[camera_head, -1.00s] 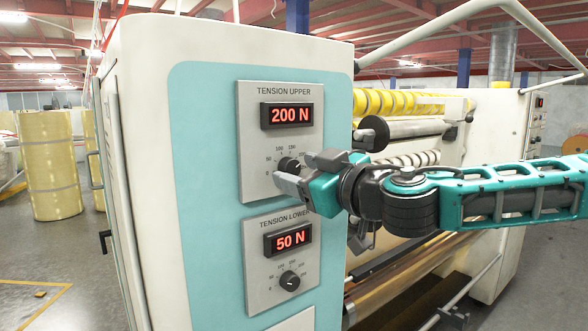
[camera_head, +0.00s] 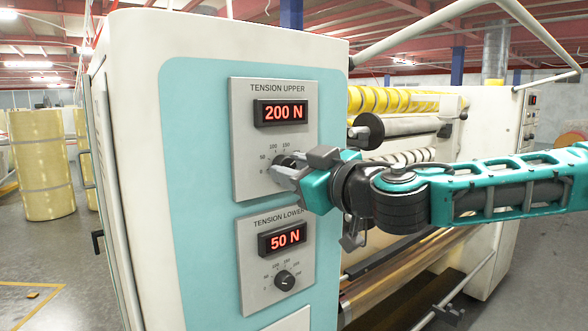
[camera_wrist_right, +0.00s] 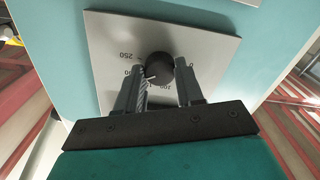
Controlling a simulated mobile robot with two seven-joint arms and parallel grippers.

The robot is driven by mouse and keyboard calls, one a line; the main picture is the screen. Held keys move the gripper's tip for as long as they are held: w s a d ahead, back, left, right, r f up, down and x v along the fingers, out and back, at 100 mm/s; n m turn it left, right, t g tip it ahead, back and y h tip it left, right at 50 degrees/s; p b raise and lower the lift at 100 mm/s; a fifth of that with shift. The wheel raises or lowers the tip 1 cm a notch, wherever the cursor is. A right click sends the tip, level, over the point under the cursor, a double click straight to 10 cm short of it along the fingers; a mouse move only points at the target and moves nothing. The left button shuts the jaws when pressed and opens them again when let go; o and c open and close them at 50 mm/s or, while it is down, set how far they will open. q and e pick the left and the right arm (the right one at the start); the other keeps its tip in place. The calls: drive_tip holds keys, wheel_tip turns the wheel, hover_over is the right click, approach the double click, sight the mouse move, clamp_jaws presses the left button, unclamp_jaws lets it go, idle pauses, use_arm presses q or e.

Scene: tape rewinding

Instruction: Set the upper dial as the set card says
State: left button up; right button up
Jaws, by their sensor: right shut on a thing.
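The upper dial is a dark round knob on the grey TENSION UPPER plate (camera_head: 242,135). In the head view it is mostly hidden by my right gripper (camera_head: 287,168). The wrist view shows the dial (camera_wrist_right: 160,67) between the two fingers of my right gripper (camera_wrist_right: 161,75), with a white pointer mark towards the lower left. The gripper is shut on the dial. The red display (camera_head: 284,112) above it reads 200 N. The set card is not in view. My left gripper is not in view.
Below is the TENSION LOWER plate (camera_head: 255,292) with its display (camera_head: 284,240) reading 50 N and its own dial (camera_head: 285,279). Yellow rolls (camera_head: 395,100) and a dark-ended roller (camera_head: 368,130) lie right of the cabinet. A large yellow roll (camera_head: 40,165) stands on the floor at left.

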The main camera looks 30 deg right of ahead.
drive_tip(key=shift+c, duration=0.4)
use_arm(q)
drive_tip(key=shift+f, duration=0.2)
use_arm(e)
drive_tip(key=shift+n, duration=0.4)
use_arm(q)
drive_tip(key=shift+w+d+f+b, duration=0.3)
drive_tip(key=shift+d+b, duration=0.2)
drive_tip(key=shift+b, duration=0.8)
use_arm(e)
drive_tip(key=shift+n, duration=7.5)
drive_tip(key=o, duration=1)
drive_tip(key=shift+o, duration=0.2)
